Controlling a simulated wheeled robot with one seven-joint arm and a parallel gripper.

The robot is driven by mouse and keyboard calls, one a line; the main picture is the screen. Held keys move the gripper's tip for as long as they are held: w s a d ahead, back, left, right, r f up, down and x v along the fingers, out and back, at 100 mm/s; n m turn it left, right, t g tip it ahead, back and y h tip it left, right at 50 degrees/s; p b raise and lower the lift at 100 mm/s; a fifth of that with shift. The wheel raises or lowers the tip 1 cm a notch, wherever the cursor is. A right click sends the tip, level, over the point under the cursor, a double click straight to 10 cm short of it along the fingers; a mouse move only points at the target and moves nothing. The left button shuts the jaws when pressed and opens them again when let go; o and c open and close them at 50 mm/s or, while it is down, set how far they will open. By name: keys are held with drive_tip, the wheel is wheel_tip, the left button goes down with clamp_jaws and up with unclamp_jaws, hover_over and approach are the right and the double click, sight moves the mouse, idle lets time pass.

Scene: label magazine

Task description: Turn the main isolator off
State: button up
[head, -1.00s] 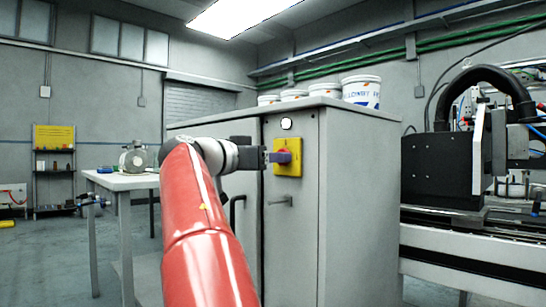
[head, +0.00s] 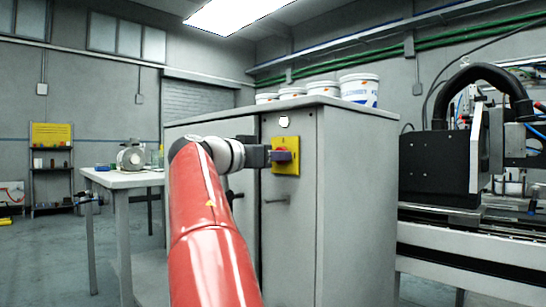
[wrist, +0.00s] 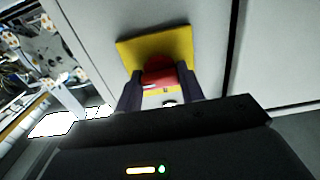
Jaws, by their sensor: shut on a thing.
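The main isolator is a red rotary knob on a yellow plate (head: 287,144), fixed to the front of a grey cabinet (head: 352,200). In the wrist view the yellow plate (wrist: 160,46) is at top centre and the red knob (wrist: 159,71) stands out from it. My gripper (wrist: 160,92) has one dark finger on each side of the knob and is shut on it. In the head view my gripper (head: 280,156) reaches the plate from the left and hides most of the knob. I cannot read any on or off marking.
A white round lamp (head: 284,122) sits above the plate and a door handle (head: 276,200) below it. Several white tubs (head: 359,90) stand on the cabinet top. A table (head: 122,179) is at left, a machine (head: 440,170) at right.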

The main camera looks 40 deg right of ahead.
drive_tip(key=shift+n+p, duration=2.7)
drive_tip(key=shift+n, duration=6.2)
drive_tip(key=o, duration=1)
